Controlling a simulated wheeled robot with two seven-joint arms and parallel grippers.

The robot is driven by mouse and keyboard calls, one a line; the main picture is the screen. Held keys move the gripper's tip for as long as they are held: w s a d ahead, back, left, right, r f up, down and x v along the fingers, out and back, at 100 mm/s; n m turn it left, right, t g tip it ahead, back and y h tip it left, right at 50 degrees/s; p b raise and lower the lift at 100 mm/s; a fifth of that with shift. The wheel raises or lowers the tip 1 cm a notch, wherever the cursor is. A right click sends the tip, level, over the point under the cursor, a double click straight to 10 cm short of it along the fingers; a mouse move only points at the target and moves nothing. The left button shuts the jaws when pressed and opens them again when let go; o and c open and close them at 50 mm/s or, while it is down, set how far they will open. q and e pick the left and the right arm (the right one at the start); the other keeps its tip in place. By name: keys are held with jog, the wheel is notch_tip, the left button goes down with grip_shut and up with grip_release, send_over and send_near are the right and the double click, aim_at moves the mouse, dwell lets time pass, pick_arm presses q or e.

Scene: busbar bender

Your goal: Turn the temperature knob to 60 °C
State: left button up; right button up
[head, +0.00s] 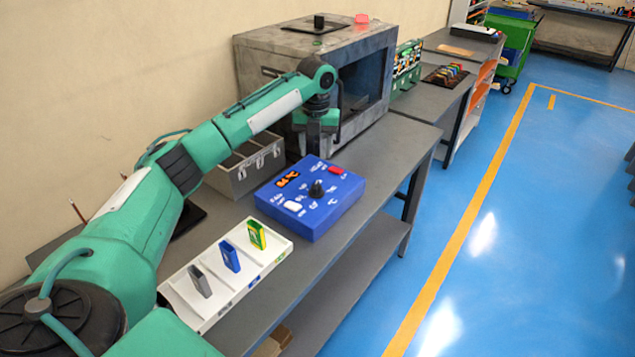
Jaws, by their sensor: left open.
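A blue control box (335,212) lies on the grey workbench in the middle of the view. A black knob (316,188) stands up from its top face. A small dark display (288,179) on the box shows orange digits that look like 84 °C. My left gripper (315,152) hangs fingers down near the box's far edge, beyond the knob and apart from it. It is open with nothing seen between its fingers. The fingertips are small and partly dark. My right gripper is not in view.
The box also has a red switch (336,170) and a white button (292,205). A white tray (270,262) with grey, blue and green pieces lies nearer. A grey metal bin (238,178) and a large oven-like machine (290,52) stand behind. Bare bench lies right of the box.

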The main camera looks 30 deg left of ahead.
aim_at(316, 186)
pick_arm(q)
notch_tip(316, 186, down, 12)
jog(key=shift+f+p, duration=0.1)
jog(key=shift+p, duration=1)
jog(key=c, duration=1)
